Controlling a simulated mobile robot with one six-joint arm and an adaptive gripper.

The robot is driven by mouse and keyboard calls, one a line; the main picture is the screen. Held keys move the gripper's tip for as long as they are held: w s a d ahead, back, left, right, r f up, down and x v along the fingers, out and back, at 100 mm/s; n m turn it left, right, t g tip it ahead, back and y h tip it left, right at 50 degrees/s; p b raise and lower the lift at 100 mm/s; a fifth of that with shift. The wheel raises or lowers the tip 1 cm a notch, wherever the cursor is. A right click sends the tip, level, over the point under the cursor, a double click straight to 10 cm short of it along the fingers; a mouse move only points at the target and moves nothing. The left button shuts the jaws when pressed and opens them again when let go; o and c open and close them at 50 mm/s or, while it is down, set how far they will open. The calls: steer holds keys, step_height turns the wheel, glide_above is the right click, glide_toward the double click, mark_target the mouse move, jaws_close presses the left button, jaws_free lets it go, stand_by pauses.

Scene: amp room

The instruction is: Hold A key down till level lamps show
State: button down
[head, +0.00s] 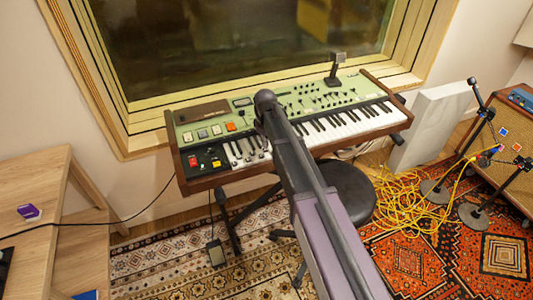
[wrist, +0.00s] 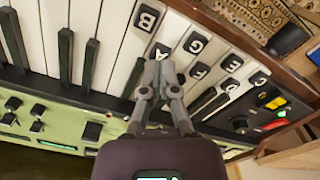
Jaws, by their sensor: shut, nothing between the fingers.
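The green keyboard synthesizer (head: 280,110) stands in front of the window, its white keys marked with letters at the left end. In the wrist view the A key's label (wrist: 162,50) lies just beyond the fingertips, between the B label (wrist: 146,18) and the G label (wrist: 195,45). My gripper (wrist: 160,72) is shut and empty, its tips over the A key. I cannot tell whether they touch it or whether it is pressed. I cannot make out any lit level lamps.
A black panel with red and yellow buttons (head: 205,160) sits left of the keys; it shows in the wrist view (wrist: 265,110). A round stool (head: 345,192) stands in front. Yellow cables (head: 400,200), microphone stands (head: 475,212) and an amplifier (head: 510,140) are at right.

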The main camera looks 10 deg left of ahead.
steer(key=shift+f+b, duration=1.15)
steer(key=shift+f, duration=0.05)
stand_by(0.5)
steer(key=shift+r, duration=0.1)
stand_by(1.6)
steer(key=shift+r+p, duration=3.45)
steer(key=shift+p, duration=0.1)
steer(key=s+d+r+m+p, duration=0.3)
steer(key=s+d+m, duration=0.3)
steer(key=s+d, duration=0.4)
steer(key=s+d+r+m+p, duration=0.3)
steer(key=s+d, duration=0.7)
steer(key=d, duration=0.7)
steer(key=m, duration=0.2)
steer(key=shift+s+d+r+m, duration=0.2)
steer(key=shift+s+r+m, duration=0.05)
steer(key=shift+m, duration=0.15)
